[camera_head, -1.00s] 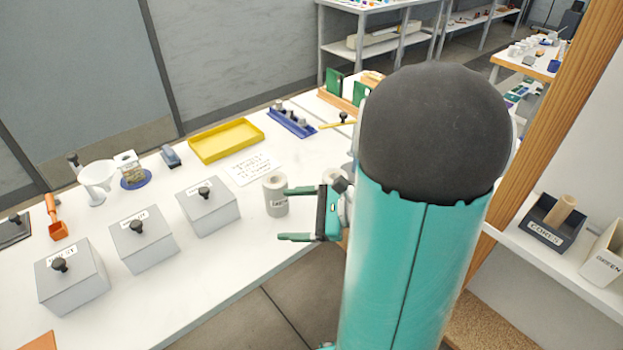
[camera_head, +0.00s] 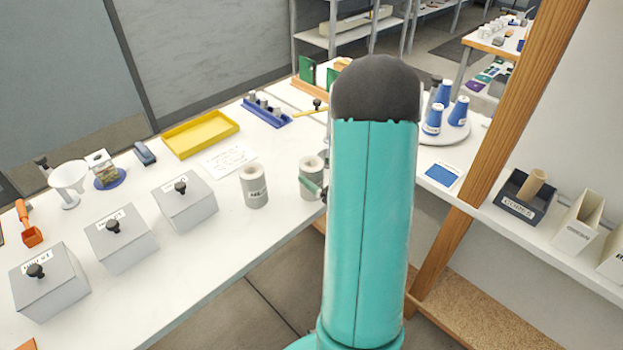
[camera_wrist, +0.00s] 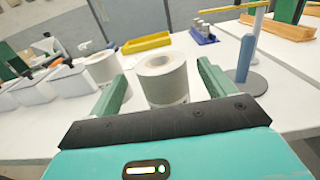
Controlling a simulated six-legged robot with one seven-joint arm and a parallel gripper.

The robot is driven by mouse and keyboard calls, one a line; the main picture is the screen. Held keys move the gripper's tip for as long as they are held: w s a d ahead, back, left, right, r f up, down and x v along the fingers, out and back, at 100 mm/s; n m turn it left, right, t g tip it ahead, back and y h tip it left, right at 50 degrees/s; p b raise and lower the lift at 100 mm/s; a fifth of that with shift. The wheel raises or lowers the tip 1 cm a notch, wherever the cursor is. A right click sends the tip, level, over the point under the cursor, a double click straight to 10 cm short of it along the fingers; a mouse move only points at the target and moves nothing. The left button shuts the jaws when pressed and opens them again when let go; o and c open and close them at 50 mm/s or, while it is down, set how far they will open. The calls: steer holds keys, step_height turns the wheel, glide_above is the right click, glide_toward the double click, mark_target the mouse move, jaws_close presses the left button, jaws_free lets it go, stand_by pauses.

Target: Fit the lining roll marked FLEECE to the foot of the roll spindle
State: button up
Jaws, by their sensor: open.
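Two pale rolls stand upright on the white bench. The left roll (camera_head: 254,187) has a partly legible label that I cannot read fully. The right roll (camera_head: 311,168) is partly covered by my arm and its label is not visible. In the wrist view the right roll (camera_wrist: 164,82) appears between the fingers of my gripper (camera_wrist: 160,78), which is open; I cannot tell whether they touch. The left roll (camera_wrist: 102,68) is outside the left finger. A blue post (camera_wrist: 245,58) on a round grey base (camera_wrist: 240,82), perhaps the roll spindle, stands to the right; my arm hides it in the head view.
Three lidded grey boxes (camera_head: 185,202) line the front left of the bench. A yellow tray (camera_head: 201,134), a written card (camera_head: 228,160) and a blue rack (camera_head: 266,113) lie behind the rolls. A wooden post (camera_head: 480,150) rises at right, beside a shelf with bins (camera_head: 525,208).

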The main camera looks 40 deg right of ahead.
mark_target(308, 165)
steer(key=w, duration=0.5)
steer(key=shift+w+f, duration=0.25)
steer(key=shift+w, duration=0.1)
steer(key=c, duration=1.2)
